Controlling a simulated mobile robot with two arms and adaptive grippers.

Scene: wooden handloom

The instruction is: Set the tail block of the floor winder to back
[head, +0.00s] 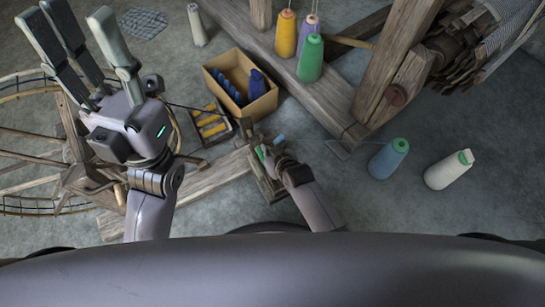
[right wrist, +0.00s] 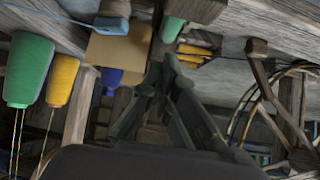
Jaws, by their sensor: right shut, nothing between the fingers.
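The floor winder is low on the floor, with a long wooden beam (head: 215,177) running from the spoked wheel (head: 30,150) on the left to a wooden block assembly (head: 266,184). I take this assembly to hold the tail block, but its exact setting cannot be made out. My right gripper (head: 264,154) is at the upper part of this assembly, its fingers closed and empty. In the right wrist view the dark fingers (right wrist: 160,85) are together, and contact with the wood cannot be told. My left gripper (head: 72,22) is raised over the left side, fingers spread and empty.
A cardboard box (head: 264,106) with blue spools and a tray of yellow spools (head: 210,122) stand just behind the beam. Loom timbers (head: 395,60) rise at the upper right.

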